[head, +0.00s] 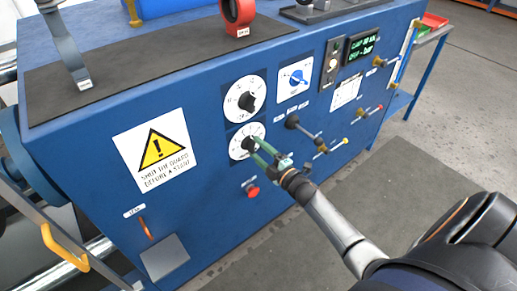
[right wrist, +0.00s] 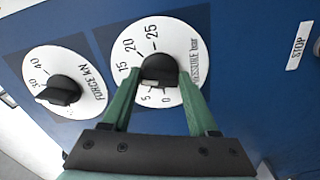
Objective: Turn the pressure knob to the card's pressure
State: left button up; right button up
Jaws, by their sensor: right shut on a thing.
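The pressure knob (right wrist: 160,68) is black and sits in the middle of a white dial (right wrist: 182,50) marked in bar, with numbers up to 25. In the head view the pressure dial (head: 236,148) is the lower of two white dials on the blue panel. My right gripper (right wrist: 160,88) has its green fingers on either side of the knob and is shut on it; it also shows in the head view (head: 262,153). A light mark on the knob's edge lies near the 5. A white card (head: 345,92) is on the panel at the right; its text is too small to read.
The force dial (right wrist: 64,82) with its black knob is beside the pressure dial. A blue selector (head: 297,78), a red button (head: 252,192), several small valve handles and a green-lettered display (head: 361,46) are on the panel. Grey floor lies in front.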

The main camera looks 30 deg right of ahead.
dwell(0.3)
jog(key=o, duration=1.4)
jog(key=s, duration=0.8)
jog(key=s+d, duration=0.1)
jog(key=s, duration=0.3)
jog(key=shift+s+p, duration=0.3)
